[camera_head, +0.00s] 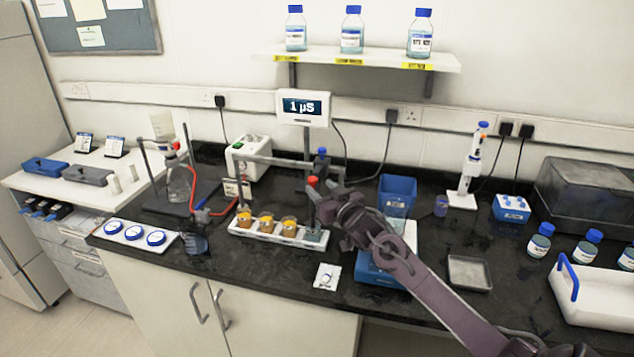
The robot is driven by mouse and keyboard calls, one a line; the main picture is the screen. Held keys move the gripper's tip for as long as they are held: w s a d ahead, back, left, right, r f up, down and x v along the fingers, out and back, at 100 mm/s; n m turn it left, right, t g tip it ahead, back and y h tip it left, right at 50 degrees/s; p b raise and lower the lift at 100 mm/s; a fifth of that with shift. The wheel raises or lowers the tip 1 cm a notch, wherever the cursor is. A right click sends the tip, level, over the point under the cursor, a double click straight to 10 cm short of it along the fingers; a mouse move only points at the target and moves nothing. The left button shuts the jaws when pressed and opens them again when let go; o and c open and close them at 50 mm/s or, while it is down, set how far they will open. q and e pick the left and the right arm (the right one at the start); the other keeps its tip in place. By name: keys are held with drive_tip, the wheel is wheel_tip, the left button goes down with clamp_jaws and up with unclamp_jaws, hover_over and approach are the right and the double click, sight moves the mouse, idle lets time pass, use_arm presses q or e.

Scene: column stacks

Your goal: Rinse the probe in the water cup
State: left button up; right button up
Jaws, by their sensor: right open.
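A slim grey probe with a red top (312,183) stands upright at the right end of the white tray (262,236), beside a frame. Its lower end is partly hidden by my right gripper. A clear cup (314,236) sits at that end of the tray, below the probe; I cannot tell whether the tip is inside it. Several cups with orange contents, such as this cup (266,223), stand to its left. My right gripper (334,224) is open, close to the right of the probe. I cannot tell whether it touches. My left gripper is out of view.
A meter display (303,108) reading "1 µS" stands behind. A blue bin (397,190) and a blue-and-white device (385,268) are near my right arm. A dark beaker (195,244) stands left of the tray. A small white item (327,276) lies in front.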

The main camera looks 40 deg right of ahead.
sight(315, 182)
drive_tip(key=shift+w+d+p, duration=0.1)
drive_tip(key=shift+w+p, duration=0.2)
drive_tip(key=shift+w, duration=1.2)
drive_tip(key=shift+r, duration=0.1)
clamp_jaws()
